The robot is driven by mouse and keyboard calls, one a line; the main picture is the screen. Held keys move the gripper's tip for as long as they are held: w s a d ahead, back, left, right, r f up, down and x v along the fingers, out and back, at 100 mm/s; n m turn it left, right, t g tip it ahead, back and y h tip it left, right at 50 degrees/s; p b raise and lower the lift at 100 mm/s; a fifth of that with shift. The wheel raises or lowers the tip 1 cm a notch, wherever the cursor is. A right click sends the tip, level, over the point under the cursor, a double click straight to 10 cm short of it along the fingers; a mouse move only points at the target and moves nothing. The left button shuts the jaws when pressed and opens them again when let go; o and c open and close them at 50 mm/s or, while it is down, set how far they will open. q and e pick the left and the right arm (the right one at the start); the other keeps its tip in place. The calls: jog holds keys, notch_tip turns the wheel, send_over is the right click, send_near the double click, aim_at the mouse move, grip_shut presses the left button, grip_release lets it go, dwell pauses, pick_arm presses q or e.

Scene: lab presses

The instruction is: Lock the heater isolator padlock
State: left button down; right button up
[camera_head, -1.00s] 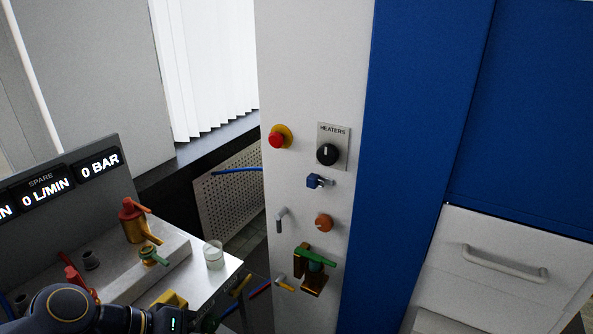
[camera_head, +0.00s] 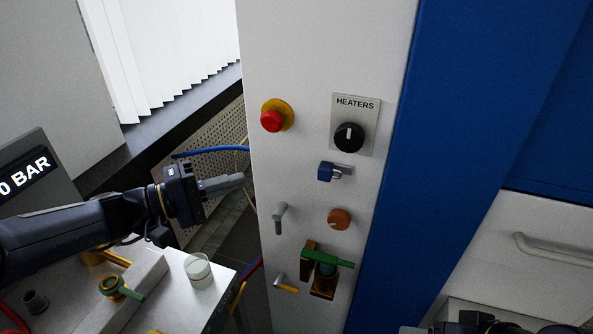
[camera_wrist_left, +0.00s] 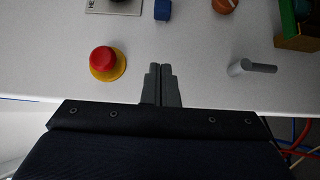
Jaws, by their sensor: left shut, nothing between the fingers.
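The blue padlock (camera_head: 325,172) is on the white panel (camera_head: 290,55), just below the black heater isolator knob (camera_head: 349,136) on its HEATERS plate (camera_head: 368,106). A small metal part shows at the padlock's right side; I cannot tell whether it is locked. My left gripper (camera_head: 242,179) is shut and empty at the panel's left edge, left of the padlock and apart from it. In the left wrist view, the shut fingers (camera_wrist_left: 160,70) point towards the blue padlock (camera_wrist_left: 162,10) at the top edge. My right gripper's fingers are not visible.
A red button on a yellow base (camera_head: 272,120) sits above my left gripper. A grey lever (camera_head: 279,218), an orange knob (camera_head: 339,218) and a green-handled valve (camera_head: 327,257) are lower on the panel. A bench with a beaker (camera_head: 198,270) stands at left.

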pick_arm(q)
jog(key=p, duration=0.2)
send_near(335, 172)
jog(key=w+a, duration=0.2)
jog(key=w, duration=0.2)
jog(key=d, duration=0.2)
jog(key=s+d+r, duration=0.1)
jog(key=shift+d, duration=0.6)
